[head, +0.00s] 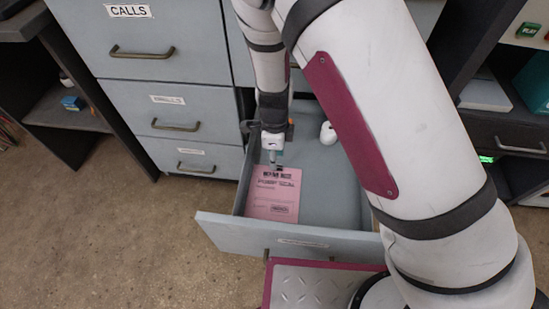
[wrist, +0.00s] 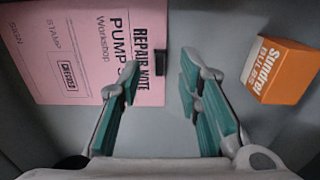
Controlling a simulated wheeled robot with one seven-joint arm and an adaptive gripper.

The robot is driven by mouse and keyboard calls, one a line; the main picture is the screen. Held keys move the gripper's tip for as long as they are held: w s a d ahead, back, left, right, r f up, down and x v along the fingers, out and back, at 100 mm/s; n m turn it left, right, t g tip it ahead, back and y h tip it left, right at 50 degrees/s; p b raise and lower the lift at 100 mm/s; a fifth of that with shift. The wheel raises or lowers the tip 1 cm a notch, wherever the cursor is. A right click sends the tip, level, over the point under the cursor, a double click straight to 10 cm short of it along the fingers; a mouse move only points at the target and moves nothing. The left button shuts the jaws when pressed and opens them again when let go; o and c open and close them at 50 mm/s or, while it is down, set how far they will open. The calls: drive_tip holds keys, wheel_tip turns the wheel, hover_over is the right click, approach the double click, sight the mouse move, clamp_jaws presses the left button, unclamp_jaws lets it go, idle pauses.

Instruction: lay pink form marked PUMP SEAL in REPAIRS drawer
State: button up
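The pink form (head: 273,205) lies in the open drawer (head: 225,228), on the left part of its floor. In the wrist view the form (wrist: 95,35) reads REPAIR NOTE and PUMP S..., with the rest of that word covered by a finger. A small dark clip-like piece sits at its edge. My gripper (head: 273,160) is inside the drawer at the form's far end. In the wrist view my gripper (wrist: 160,78) has its two teal-padded fingers apart with nothing between them. The label on the open drawer's front is too small to read.
An orange and white box (wrist: 285,72) marked Sundrel BULBS lies in the drawer, right of the fingers in the wrist view. A white object (head: 328,133) sits at the drawer's back. Closed drawers, one marked CALLS (head: 128,11), stand left. The drawer's right floor is bare.

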wheel_tip(320, 180, up, 8)
drive_tip(key=p, duration=0.3)
drive_tip(key=shift+r, duration=0.25)
drive_tip(key=shift+r, duration=0.1)
drive_tip(key=s+d+r+n+y, duration=0.1)
drive_tip(key=s+d+r+n, duration=0.2)
drive_tip(key=r, duration=0.4)
drive_tip(key=s+d+r+n+y, duration=0.1)
drive_tip(key=s+d+r+n, duration=0.25)
drive_tip(key=r, duration=0.45)
drive_tip(key=s+d+r+n+y, duration=0.1)
drive_tip(key=s+d+r+n, duration=0.15)
drive_tip(key=r, duration=0.45)
drive_tip(key=s+d+r+n+h, duration=0.1)
drive_tip(key=s+d+r+n, duration=0.2)
drive_tip(key=s+d, duration=0.4)
drive_tip(key=s+d+r+n+h, duration=0.2)
drive_tip(key=s+d+r+n, duration=0.2)
drive_tip(key=s, duration=0.9)
drive_tip(key=d+n, duration=0.2)
drive_tip(key=d, duration=0.1)
drive_tip(key=shift+r, duration=0.3)
